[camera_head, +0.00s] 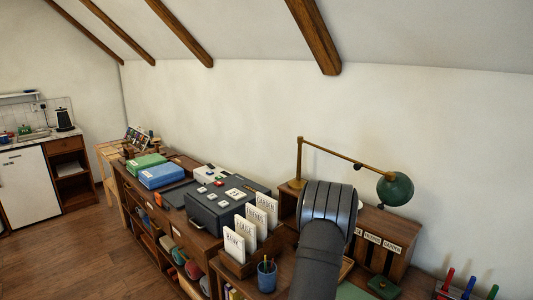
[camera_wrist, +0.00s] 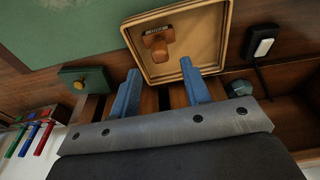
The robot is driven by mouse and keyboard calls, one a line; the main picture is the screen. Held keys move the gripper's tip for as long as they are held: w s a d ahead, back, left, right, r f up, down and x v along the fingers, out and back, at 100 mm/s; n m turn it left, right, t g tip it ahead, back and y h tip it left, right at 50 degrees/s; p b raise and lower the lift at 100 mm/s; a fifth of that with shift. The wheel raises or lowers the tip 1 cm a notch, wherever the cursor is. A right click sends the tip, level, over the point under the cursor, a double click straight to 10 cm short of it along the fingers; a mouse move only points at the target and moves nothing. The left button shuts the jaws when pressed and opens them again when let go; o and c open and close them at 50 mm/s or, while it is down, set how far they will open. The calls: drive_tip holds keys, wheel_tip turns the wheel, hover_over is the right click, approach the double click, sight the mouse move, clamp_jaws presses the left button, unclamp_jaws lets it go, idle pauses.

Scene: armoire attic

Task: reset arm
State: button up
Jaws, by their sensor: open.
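My gripper (camera_wrist: 158,97) shows in the wrist view with its two blue fingers apart and nothing between them. Beyond the fingertips is a square tan tray (camera_wrist: 218,15) with a wooden stamp-like piece (camera_wrist: 157,41) inside it. The fingertips overlap the tray's near edge in the picture; I cannot tell how far above it they are. In the head view my dark grey arm (camera_head: 322,250) rises at the bottom centre and hides part of the desk; the gripper's fingers are hidden there.
A green lamp (camera_head: 395,188) overhangs a wooden sorter (camera_head: 372,240). Labelled cards (camera_head: 247,228) stand left of my arm, near a pen cup (camera_head: 266,277) and a dark grey box (camera_head: 215,210).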

wheel_tip(320, 180, up, 6)
drive_tip(key=f, duration=1.2)
drive_tip(key=shift+w+d, duration=0.3)
drive_tip(key=r, duration=0.5)
drive_tip(key=shift+s+d, duration=0.25)
drive_tip(key=shift+d, duration=0.05)
drive_tip(key=s+d+r, duration=0.7)
drive_tip(key=s, duration=0.2)
drive_tip(key=s+a+f+m, duration=0.1)
drive_tip(key=s+a, duration=0.1)
drive_tip(key=s, duration=0.7)
drive_tip(key=s+a, duration=0.3)
drive_tip(key=s, duration=0.6)
drive_tip(key=w+a+f, duration=0.6)
drive_tip(key=w+f, duration=0.1)
drive_tip(key=w, duration=0.2)
drive_tip(key=shift+w+a, duration=0.15)
drive_tip(key=shift+a, duration=0.15)
